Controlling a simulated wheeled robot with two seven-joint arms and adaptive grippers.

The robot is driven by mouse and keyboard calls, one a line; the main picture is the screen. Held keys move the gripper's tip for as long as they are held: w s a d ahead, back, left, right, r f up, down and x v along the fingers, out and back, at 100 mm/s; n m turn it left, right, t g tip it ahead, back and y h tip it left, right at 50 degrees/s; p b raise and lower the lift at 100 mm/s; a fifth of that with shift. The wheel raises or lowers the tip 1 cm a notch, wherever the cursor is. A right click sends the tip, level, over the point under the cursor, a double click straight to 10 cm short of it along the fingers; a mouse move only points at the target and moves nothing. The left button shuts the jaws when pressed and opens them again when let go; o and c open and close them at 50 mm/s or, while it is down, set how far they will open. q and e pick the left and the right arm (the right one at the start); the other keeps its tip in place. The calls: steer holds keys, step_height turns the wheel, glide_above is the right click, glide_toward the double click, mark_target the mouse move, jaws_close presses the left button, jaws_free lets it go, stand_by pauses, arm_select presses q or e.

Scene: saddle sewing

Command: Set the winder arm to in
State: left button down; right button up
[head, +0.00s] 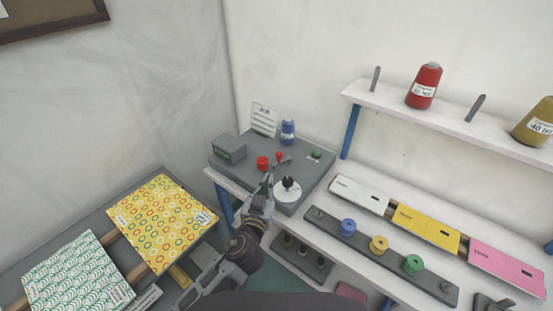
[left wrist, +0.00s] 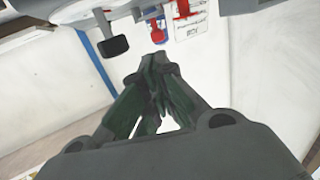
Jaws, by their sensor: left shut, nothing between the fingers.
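The winder station is a dark grey base (head: 240,169) on the bench in the corner. On it, a small grey lever (head: 284,161), which looks like the winder arm, lies beside a red knob (head: 279,154). A red spool (head: 262,163) stands to their left. A white disc (head: 287,194) with a black knob is at the front. My left gripper (head: 267,181) is shut and empty just left of the disc, its contact with anything unclear. In the left wrist view its closed fingertips (left wrist: 154,68) point toward a red part (left wrist: 183,8). My right gripper is not in view.
A blue thread cone (head: 288,132), an instruction card (head: 264,119), a grey box (head: 229,148) and a green button (head: 316,154) crowd the base. A bobbin rail (head: 325,219) lies to the right, below a shelf (head: 390,103). Patterned fabric (head: 163,222) lies left.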

arm_select(q)
steer(key=shift+p+x, duration=0.4)
steer(key=shift+x, duration=1.35)
steer(key=shift+p+x, duration=0.4)
steer(key=shift+x, duration=1.3)
steer(key=shift+p+x, duration=0.6)
steer(key=shift+x, duration=1.65)
steer(key=shift+w+d, duration=0.1)
steer(key=shift+w, duration=0.25)
